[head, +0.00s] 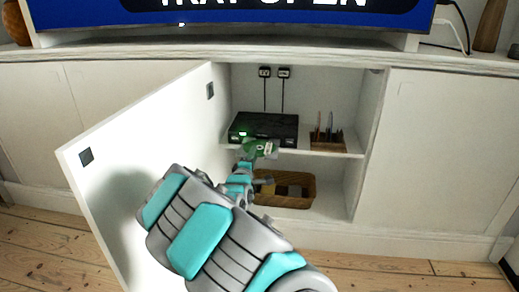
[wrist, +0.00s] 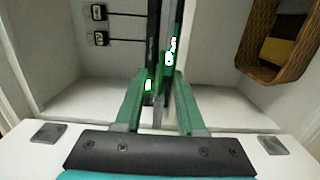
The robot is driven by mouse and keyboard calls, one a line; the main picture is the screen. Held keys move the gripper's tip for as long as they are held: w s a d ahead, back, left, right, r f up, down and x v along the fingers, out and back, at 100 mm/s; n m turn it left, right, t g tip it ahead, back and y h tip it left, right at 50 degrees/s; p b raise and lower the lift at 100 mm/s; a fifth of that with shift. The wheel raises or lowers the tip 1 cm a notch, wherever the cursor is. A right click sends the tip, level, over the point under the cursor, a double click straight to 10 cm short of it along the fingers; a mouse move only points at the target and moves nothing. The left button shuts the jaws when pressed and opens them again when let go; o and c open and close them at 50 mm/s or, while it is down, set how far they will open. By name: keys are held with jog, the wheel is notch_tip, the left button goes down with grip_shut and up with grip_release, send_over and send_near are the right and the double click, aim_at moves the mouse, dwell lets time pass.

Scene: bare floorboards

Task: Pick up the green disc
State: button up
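The green disc (head: 264,147) shows at the front of the black player (head: 270,125), on the shelf inside the open cabinet. It has pale marks on it and is partly hidden by my gripper (head: 247,163). In the wrist view the disc (wrist: 173,50) is seen nearly edge-on as a narrow green strip with white marks. My gripper (wrist: 162,88) has its two fingers apart, one on each side of the strip. The left finger looks close to the player's edge. I cannot tell whether either finger touches the disc.
The cabinet door (head: 150,150) stands open on the left, near my arm. A wicker basket (head: 300,202) sits below the shelf. A wooden holder with pens (head: 326,140) stands right of the player. A screen (head: 235,12) above reads "TRAY OPEN".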

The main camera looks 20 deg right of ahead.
jog(key=shift+w+d, duration=0.3)
jog(key=shift+w, duration=0.05)
jog(key=shift+c, duration=0.4)
grip_shut()
